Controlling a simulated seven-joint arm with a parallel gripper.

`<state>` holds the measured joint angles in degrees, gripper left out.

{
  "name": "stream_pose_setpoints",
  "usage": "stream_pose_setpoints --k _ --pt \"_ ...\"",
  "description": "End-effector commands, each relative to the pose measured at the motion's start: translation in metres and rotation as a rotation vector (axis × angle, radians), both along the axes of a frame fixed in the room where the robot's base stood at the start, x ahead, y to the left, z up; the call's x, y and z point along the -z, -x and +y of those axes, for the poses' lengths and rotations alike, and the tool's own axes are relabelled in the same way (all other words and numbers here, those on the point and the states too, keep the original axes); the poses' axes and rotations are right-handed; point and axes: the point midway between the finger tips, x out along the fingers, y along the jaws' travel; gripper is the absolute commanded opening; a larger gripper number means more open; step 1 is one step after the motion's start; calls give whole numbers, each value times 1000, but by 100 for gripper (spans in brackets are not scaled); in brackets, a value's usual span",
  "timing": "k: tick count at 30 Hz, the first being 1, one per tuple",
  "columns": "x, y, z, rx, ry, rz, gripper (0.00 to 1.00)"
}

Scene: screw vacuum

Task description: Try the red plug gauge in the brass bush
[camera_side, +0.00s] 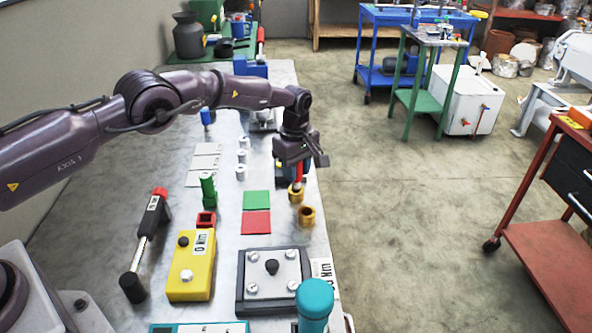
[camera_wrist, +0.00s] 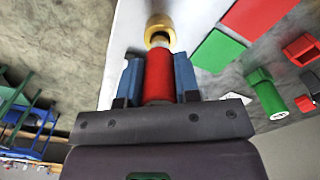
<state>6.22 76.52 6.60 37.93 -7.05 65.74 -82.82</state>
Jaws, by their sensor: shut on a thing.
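The red plug gauge (camera_side: 299,177) points down from my gripper (camera_side: 299,168) at the right edge of the bench. In the wrist view its red handle (camera_wrist: 158,76) sits between the blue fingers of my gripper (camera_wrist: 159,65), which are shut on it. A brass bush (camera_side: 296,195) stands directly under the gauge; it also shows in the wrist view as a gold ring (camera_wrist: 160,24) around the gauge's far end. The gauge's lower end is at the bush's mouth, but I cannot tell how deep it is. A second brass bush (camera_side: 307,217) stands closer to the side camera.
Green (camera_side: 256,200) and red (camera_side: 256,223) plates lie left of the bushes. A green gauge (camera_side: 208,189), a red square block (camera_side: 206,219), a yellow box (camera_side: 191,266) and a dark fixture plate (camera_side: 272,278) stand nearby. The bench edge is close on the right.

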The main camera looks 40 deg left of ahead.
Motion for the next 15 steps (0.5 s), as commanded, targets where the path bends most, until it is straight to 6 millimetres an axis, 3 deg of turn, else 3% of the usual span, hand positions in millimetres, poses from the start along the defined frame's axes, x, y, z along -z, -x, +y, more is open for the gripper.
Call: stream_pose_setpoints --k 15 --pt "-27 0 0 1 0 0 5"
